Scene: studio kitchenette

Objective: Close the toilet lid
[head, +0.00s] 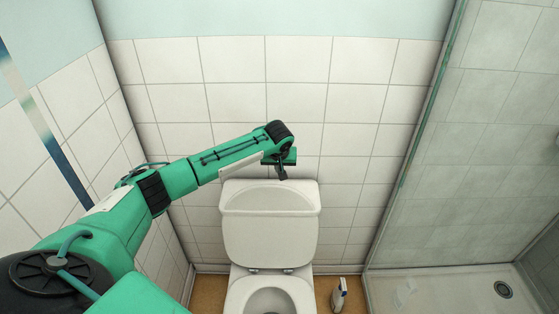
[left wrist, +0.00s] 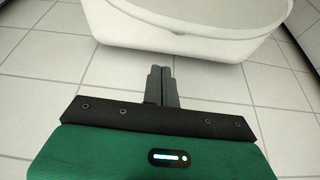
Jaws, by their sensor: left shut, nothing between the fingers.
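The white toilet stands against the back wall in the head view, its lid (head: 270,242) raised upright in front of the cistern (head: 270,198). The open bowl and seat (head: 240,298) show below the hinges, cut off by the bottom edge. My left gripper (head: 282,174) is above the cistern's top, near the wall, pointing down; its fingers are shut and empty. In the left wrist view the shut fingers (left wrist: 161,85) point towards a white rounded toilet part (left wrist: 190,22), against wall tiles. I cannot tell whether they touch it. My right gripper is in neither view.
A small white bottle (head: 339,294) stands on the brown floor right of the toilet. A glass shower panel (head: 415,130) and shower tray (head: 450,290) are at the right. Tiled walls close in the back and left.

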